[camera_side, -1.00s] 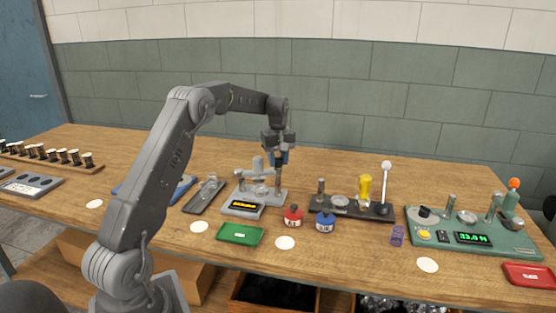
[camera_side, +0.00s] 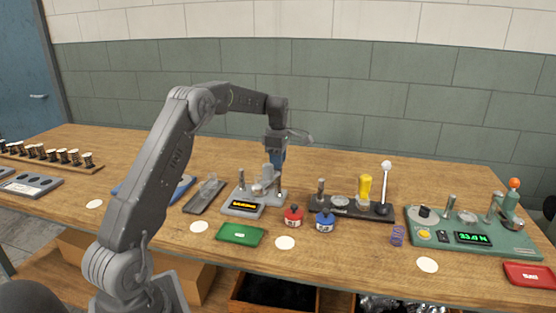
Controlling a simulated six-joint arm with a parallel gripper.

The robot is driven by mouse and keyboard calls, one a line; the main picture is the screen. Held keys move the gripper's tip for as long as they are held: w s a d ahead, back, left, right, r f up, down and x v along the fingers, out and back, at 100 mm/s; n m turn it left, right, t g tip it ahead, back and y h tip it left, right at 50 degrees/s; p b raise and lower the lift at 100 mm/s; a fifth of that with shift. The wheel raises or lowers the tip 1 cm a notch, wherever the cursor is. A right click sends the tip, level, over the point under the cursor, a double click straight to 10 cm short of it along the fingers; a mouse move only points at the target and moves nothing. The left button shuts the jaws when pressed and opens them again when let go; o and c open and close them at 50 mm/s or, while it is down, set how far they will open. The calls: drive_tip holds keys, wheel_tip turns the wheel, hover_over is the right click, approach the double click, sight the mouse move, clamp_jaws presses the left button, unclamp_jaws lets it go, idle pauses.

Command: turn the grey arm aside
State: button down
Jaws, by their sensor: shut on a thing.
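The grey arm belongs to the small grey device with a yellow-lit display (camera_side: 243,206), in the middle of the bench. My gripper (camera_side: 277,165) points down over the back right of this device and is shut on the grey arm at its post. A grey, rounded flat piece (camera_side: 299,137), seemingly the arm's end, sticks out to the right behind my gripper. The fingertips and the exact contact are too small to make out. A light grey upright part (camera_side: 264,181) stands uncovered on the device.
A dark tray (camera_side: 204,196) lies left of the device, a green tray (camera_side: 240,235) in front. Red (camera_side: 293,216) and blue (camera_side: 325,221) pots stand at its front right. A dark fixture with a yellow handle (camera_side: 365,187) and white-knobbed lever (camera_side: 386,180) stands right.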

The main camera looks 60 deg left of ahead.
drive_tip(key=shift+n, duration=1.3)
drive_tip(key=c, duration=0.8)
unclamp_jaws()
drive_tip(key=shift+r, duration=0.1)
wheel_tip(320, 180, up, 14)
drive_tip(key=shift+f, duration=0.2)
